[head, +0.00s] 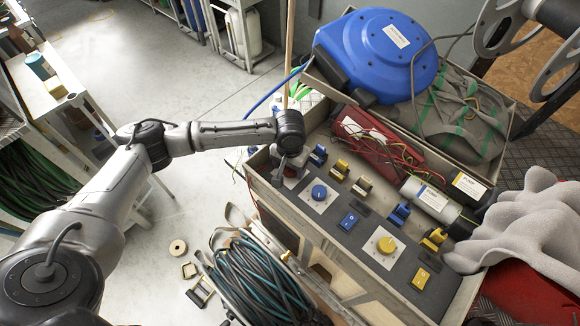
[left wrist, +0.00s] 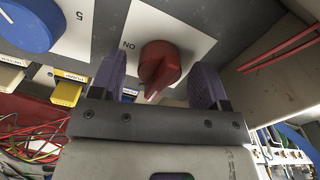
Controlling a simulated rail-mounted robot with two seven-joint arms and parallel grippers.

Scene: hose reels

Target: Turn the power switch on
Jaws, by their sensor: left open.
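The power switch is a red rotary knob (left wrist: 160,65) on a white plate (left wrist: 187,33) marked "ON". In the left wrist view it sits between the two purple fingers of my left gripper (left wrist: 160,72), which is open with a gap to the knob on both sides. The knob's pointed end faces the gripper. In the head view my left gripper (head: 289,166) is over the far left end of the dark control panel (head: 337,222). It hides most of the red switch there. My right gripper is not in view.
A blue knob (head: 319,192) and a yellow knob (head: 386,245) sit on the same panel, with blue and yellow connectors beside them. A blue hose reel (head: 376,50) stands behind. A coiled hose (head: 258,283) lies below the panel.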

